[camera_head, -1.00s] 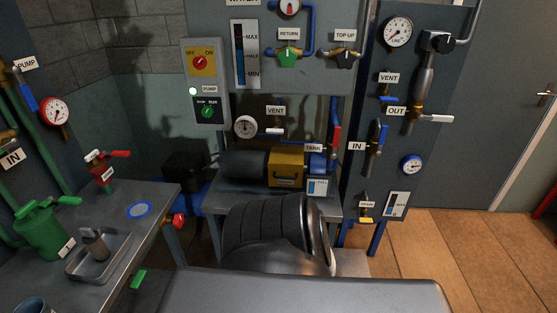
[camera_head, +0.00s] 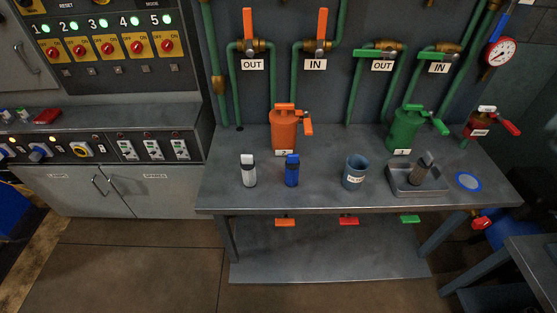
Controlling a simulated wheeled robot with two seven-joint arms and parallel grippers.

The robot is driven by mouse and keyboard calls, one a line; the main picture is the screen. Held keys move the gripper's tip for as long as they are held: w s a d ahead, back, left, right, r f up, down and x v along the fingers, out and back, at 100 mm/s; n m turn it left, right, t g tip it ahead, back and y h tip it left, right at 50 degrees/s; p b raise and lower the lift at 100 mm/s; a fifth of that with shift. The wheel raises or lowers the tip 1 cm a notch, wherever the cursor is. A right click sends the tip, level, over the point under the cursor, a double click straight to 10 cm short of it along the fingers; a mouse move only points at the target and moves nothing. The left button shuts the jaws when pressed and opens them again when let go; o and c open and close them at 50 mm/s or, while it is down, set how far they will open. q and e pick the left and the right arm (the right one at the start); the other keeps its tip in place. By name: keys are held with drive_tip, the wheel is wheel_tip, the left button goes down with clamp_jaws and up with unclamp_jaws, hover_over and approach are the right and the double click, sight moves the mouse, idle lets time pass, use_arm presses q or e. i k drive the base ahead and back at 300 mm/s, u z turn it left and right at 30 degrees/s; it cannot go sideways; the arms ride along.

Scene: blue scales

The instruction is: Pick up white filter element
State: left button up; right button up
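A grey-brown element (camera_head: 424,165) leans in a metal tray (camera_head: 411,188) at the bench's right. Neither of my grippers is in view.
On the bench are an orange housing (camera_head: 284,131), a green housing (camera_head: 404,131), a blue-grey cup (camera_head: 355,172), a red-handled part (camera_head: 482,124) and a blue ring (camera_head: 468,181). Pipes and valves line the wall behind. A control console (camera_head: 100,140) stands left. Floor in front is clear.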

sight(247, 165)
drive_tip(key=z, duration=0.45)
drive_tip(key=k, duration=1.15)
drive_tip(key=z, duration=1.05)
drive_tip(key=i, duration=1.1)
drive_tip(key=u, duration=0.8)
